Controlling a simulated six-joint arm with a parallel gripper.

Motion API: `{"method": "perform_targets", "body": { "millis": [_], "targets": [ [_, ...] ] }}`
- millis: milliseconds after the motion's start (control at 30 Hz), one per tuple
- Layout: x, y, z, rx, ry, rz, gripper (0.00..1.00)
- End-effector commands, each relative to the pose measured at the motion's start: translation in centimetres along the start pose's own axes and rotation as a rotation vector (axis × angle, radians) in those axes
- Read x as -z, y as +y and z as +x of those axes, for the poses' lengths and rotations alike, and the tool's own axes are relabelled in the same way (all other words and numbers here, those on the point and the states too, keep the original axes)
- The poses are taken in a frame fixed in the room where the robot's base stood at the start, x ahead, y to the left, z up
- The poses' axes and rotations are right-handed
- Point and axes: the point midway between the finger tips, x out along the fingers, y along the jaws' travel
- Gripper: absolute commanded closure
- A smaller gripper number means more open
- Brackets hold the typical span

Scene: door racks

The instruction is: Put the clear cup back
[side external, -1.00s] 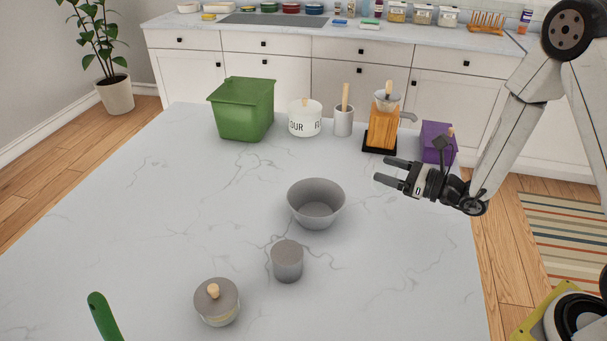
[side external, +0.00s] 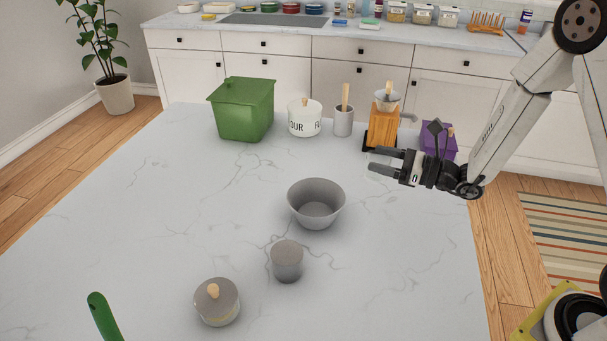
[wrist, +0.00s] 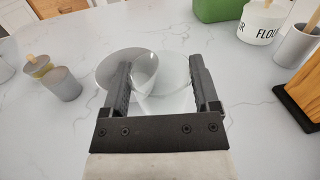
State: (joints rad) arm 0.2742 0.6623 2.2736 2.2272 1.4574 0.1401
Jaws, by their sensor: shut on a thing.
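My gripper (side external: 371,159) is above the right part of the table, its fingers pointing left. In the wrist view its fingers (wrist: 159,63) are set apart, one on each side of a see-through, glassy shape, the clear cup (wrist: 170,85). The cup is held between them; its outline is faint and overlaps what lies behind. In the side view the cup can hardly be made out. A grey bowl (side external: 316,205) stands on the table to the left of and below my gripper in that view.
A grey cup (side external: 287,262) and a lidded pot (side external: 217,303) stand nearer the front. Along the back are a green bin (side external: 242,110), a flour canister (side external: 304,119), a utensil holder (side external: 343,121), a wooden grinder (side external: 381,128) and a purple box (side external: 437,140). The table's left-middle is clear.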

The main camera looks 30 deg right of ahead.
Motion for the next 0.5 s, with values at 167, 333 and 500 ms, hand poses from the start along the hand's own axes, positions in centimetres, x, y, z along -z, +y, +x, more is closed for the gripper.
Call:
{"method": "perform_targets", "body": {
  "millis": [167,333,500],
  "targets": [
    [-2.6,0.6,1.7,-0.107,-0.001,-0.008,0.88],
    [-3.6,1.0,2.4,-0.154,0.008,-0.009,0.88],
    [-3.6,1.0,2.5,-0.158,0.01,-0.007,0.88]
  ]
}}
